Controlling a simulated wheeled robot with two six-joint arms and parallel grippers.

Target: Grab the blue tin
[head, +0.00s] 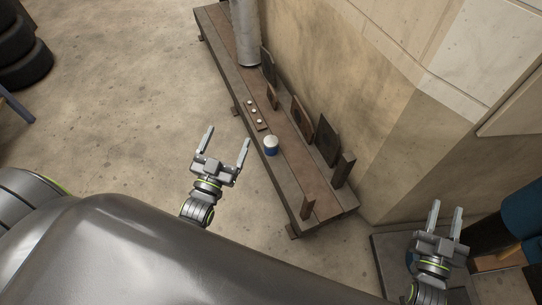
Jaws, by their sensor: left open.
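The blue tin (271,146) stands upright on a long low wooden bench, near its front edge. It is small and round, blue below with a white top. My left gripper (226,141) is open and empty, just left of the tin and apart from it. Its two fingers point up the picture, toward the bench. My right gripper (446,219) is at the lower right, far from the tin. Its two fingers are spread with nothing visible between them.
The bench (223,47) runs along a wall. It holds a metal cylinder (245,34), a small strip with white pieces (254,113) and several upright dark plates (327,140). Tires (22,53) are stacked at upper left. The floor left of the bench is clear.

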